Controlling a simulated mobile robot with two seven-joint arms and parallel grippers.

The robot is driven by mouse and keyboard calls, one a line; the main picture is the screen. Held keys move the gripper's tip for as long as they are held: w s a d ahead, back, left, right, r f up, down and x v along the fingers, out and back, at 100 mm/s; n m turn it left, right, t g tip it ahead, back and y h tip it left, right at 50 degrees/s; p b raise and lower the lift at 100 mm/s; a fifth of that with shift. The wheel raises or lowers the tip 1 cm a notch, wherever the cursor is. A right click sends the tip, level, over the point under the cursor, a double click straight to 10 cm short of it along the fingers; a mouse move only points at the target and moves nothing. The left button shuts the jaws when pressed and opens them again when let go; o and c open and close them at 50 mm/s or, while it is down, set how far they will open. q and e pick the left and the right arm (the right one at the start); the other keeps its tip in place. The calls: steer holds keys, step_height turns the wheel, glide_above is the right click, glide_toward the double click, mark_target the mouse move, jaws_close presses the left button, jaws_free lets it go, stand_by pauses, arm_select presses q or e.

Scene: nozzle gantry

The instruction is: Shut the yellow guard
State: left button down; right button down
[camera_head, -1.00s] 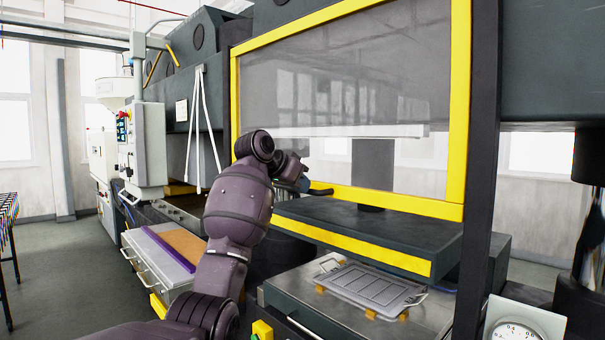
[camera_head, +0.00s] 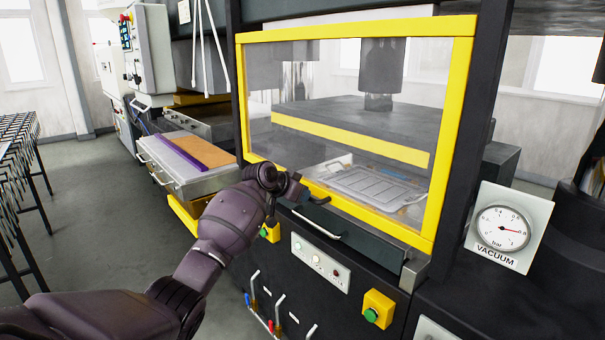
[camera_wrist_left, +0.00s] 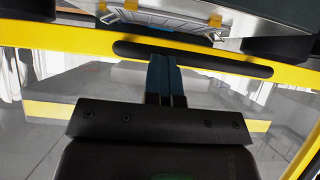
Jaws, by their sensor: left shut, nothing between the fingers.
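The yellow guard (camera_head: 451,140) is a clear pane in a yellow frame on the front of the press. It is low, with the platen and the moulded tray (camera_head: 372,187) seen through its pane. Its bottom rail is near the level of the machine's front top edge; I cannot tell if any gap is left. A dark handle (camera_head: 318,200) is on the bottom rail; it also shows in the left wrist view (camera_wrist_left: 215,64). My left gripper (camera_head: 300,193) is shut and empty, its fingertips at the handle, partly hidden; contact is unclear. My right gripper is not in view.
Below the guard are a metal drawer handle (camera_head: 317,226), a button panel (camera_head: 320,262) and a yellow button box (camera_head: 377,309). A vacuum gauge (camera_head: 503,228) stands at right. A bench with an orange board (camera_head: 203,150) is at left, with open floor beyond.

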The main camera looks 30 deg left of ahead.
arm_select(q)
step_height(320, 180, down, 3)
steer(key=shift+w+f+b, duration=0.1)
steer(key=shift+f+b, duration=0.1)
steer(key=shift+b, duration=0.15)
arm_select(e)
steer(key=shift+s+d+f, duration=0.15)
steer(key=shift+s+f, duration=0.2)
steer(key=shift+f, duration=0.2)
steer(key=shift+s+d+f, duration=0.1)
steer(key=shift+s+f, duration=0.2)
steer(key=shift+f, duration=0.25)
